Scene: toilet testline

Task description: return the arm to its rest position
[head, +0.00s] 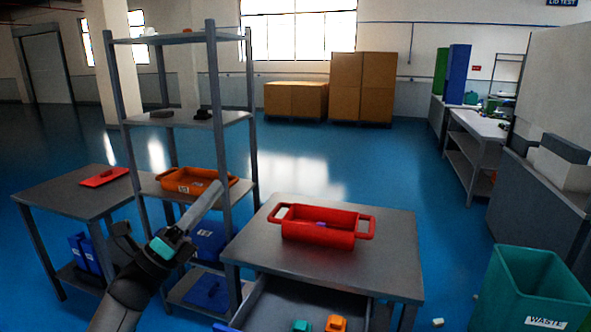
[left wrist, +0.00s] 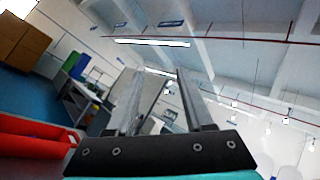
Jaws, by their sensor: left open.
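My left arm comes in from the lower left of the head view. Its left gripper (head: 207,203) is raised in front of the grey shelf rack, pointing up and to the right. In the left wrist view the two fingers of this gripper (left wrist: 157,105) stand apart with nothing between them. The wrist camera looks up toward the ceiling and far wall. My right gripper is in neither view.
A grey table (head: 375,270) holds a red tray (head: 318,238) with a small purple thing inside; its drawer is open. The shelf rack (head: 218,120) stands behind my arm with an orange tray (head: 180,184). A green waste bin (head: 535,285) is at right.

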